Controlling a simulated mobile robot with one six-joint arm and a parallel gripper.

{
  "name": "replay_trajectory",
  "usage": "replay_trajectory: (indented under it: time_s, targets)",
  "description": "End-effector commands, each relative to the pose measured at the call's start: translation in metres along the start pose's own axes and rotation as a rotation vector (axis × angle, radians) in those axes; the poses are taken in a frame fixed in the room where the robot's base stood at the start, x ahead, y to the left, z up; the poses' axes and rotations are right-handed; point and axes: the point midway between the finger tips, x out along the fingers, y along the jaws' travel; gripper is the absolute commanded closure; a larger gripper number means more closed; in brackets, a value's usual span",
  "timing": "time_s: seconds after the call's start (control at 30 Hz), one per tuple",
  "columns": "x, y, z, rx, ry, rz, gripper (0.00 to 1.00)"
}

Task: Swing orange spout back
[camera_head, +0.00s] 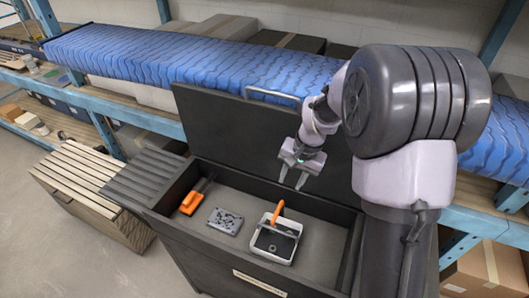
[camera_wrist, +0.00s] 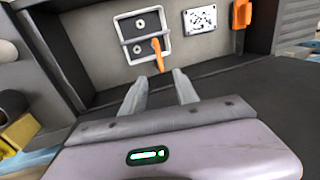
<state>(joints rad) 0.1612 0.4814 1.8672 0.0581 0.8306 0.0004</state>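An orange spout (camera_head: 278,212) stands up from a small white-rimmed unit (camera_head: 258,246) with a dark inside, set in the grey sink-like basin of a dark cabinet. In the wrist view the spout (camera_wrist: 157,54) shows just beyond my fingertips, across the white-rimmed unit (camera_wrist: 167,19). My gripper (camera_head: 292,186) hangs above and behind the spout, near the raised dark lid. In the wrist view my gripper (camera_wrist: 163,80) has its two fingers apart with nothing between them. The spout is apart from the fingers.
An orange-handled tool (camera_head: 192,203) and a grey perforated plate (camera_head: 225,221) lie left of the unit in the basin (camera_head: 320,240). The raised lid (camera_head: 240,135) stands behind. A blue-covered shelf (camera_head: 180,60) runs along the back. A slatted wooden crate (camera_head: 85,180) stands left.

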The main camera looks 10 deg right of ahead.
Motion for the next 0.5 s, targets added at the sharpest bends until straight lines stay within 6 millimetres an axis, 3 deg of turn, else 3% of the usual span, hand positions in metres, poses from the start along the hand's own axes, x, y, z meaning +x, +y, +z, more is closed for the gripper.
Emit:
replay_trajectory:
  time_s: [0.17,0.5]
  targets:
    - [0.027,0.003,-0.005,0.009,-0.016,0.007,0.64]
    - [0.128,0.005,-0.003,0.008,-0.017,0.009,0.64]
